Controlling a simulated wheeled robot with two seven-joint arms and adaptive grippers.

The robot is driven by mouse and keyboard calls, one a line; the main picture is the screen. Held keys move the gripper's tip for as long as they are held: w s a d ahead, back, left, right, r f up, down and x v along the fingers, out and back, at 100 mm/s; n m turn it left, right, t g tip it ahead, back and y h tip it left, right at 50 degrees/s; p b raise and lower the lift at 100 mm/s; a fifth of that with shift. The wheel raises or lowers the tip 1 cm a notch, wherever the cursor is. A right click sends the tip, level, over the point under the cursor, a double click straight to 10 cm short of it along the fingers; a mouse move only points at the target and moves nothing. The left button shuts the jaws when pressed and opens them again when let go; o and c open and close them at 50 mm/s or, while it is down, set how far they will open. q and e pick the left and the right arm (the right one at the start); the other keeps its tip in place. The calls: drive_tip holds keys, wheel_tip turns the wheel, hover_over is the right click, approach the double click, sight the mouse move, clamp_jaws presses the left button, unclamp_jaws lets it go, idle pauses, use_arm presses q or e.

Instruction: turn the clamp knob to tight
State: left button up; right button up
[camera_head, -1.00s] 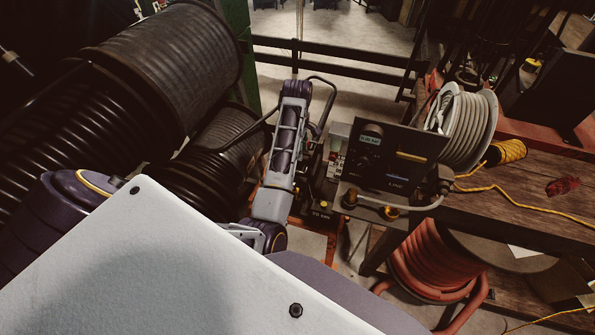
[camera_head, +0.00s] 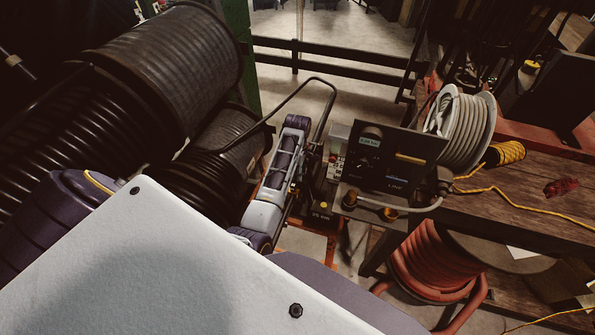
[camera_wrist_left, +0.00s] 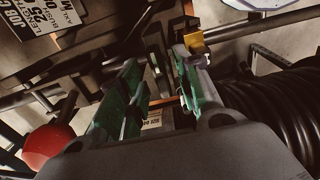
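The crimper with its dark panel (camera_head: 395,160) stands right of my left arm in the head view. I cannot pick out the clamp knob with certainty in either view. My left gripper (camera_wrist_left: 160,88) shows in the left wrist view with two green-padded fingers apart. Dark machine parts and a small yellow piece (camera_wrist_left: 196,42) lie near and beyond the fingertips. I cannot tell whether the fingers touch anything. In the head view my left arm reaches up beside the machine, and its fingers are not clearly visible. My right gripper is out of view.
A black tube frame (camera_head: 285,98) arches behind my left arm. Black hose reels (camera_head: 175,65) fill the left. A grey hose reel (camera_head: 467,125) sits on the wooden bench (camera_head: 500,212), with an orange hose coil (camera_head: 430,262) below. A red ball (camera_wrist_left: 46,146) shows at the wrist view's left.

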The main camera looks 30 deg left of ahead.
use_arm(q)
drive_tip(key=shift+f, duration=0.35)
clamp_jaws()
